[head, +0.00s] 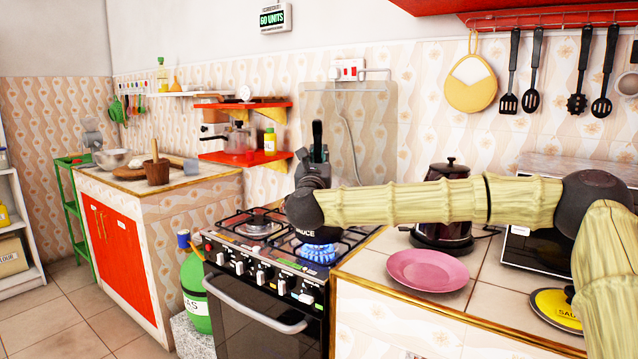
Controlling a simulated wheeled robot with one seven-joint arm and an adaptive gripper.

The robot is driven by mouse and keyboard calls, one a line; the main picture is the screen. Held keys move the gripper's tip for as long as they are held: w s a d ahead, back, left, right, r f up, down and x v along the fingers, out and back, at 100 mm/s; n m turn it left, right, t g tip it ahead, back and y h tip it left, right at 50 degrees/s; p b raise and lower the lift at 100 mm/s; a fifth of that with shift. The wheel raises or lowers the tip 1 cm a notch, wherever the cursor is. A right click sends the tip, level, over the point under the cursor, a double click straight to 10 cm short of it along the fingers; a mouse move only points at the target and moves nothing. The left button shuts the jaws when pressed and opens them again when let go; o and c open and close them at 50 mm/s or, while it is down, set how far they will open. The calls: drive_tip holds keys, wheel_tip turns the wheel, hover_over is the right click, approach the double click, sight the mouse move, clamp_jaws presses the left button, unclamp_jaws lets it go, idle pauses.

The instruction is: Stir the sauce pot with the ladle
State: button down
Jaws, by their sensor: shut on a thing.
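The sauce pot (318,236), dark with part of a white "SAUCE" label showing, sits on the front right burner of the stove over a blue flame. My arm hides most of it. My gripper (314,172) is above the pot, shut on the ladle. The ladle's black handle (317,133) sticks up above the gripper, roughly upright. The ladle's bowl is hidden behind my arm and the pot, so I cannot tell how deep it sits.
A yellow lid (550,303) and a pink plate (428,270) lie on the right counter. A dark kettle (447,225) stands behind the plate. The stove (265,300) has other burners free. A green gas bottle (194,290) stands left of it. Utensils hang on the back wall.

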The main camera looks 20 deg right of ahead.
drive_tip(key=shift+r+p, duration=1)
drive_tip(key=shift+r, duration=4.2)
